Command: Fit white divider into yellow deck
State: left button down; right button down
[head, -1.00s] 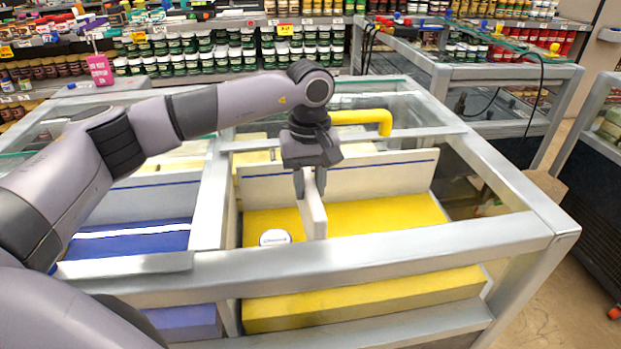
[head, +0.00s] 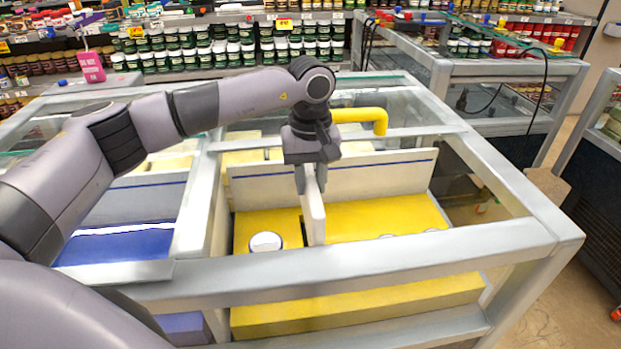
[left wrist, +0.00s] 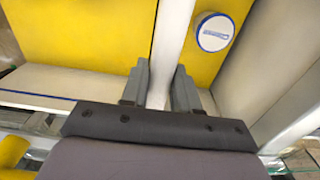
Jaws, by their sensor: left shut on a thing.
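My left gripper (head: 310,178) is shut on the white divider (head: 315,215), a thin upright panel that runs front to back. The divider is over the yellow deck (head: 385,215), in front of the white back panel with a blue stripe. A dark slot line shows in the deck just left of the divider. Its lower edge is partly hidden behind the front rail, so I cannot tell whether it is seated. In the left wrist view, the fingers (left wrist: 161,88) clamp the divider (left wrist: 171,45) from both sides, with yellow deck (left wrist: 95,35) on either side. My right gripper is not in view.
A white round lidded tub (head: 266,241) sits on the deck left of the divider. Grey frame rails (head: 400,262) surround the deck. A yellow pipe (head: 362,116) stands behind my gripper. A blue deck (head: 120,240) lies to the left. Tops of other tubs show at right.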

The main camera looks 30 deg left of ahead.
pick_arm(q)
jog(key=shift+f+b, duration=1.75)
jog(key=shift+f, duration=1.05)
jog(key=shift+f+b, duration=0.35)
jog(key=shift+b, duration=0.15)
jog(key=shift+f+b, duration=1.1)
jog(key=shift+f, duration=0.45)
jog(key=c, duration=0.8)
grip_release()
notch_tip(320, 180, up, 2)
jog(key=shift+r, duration=2.65)
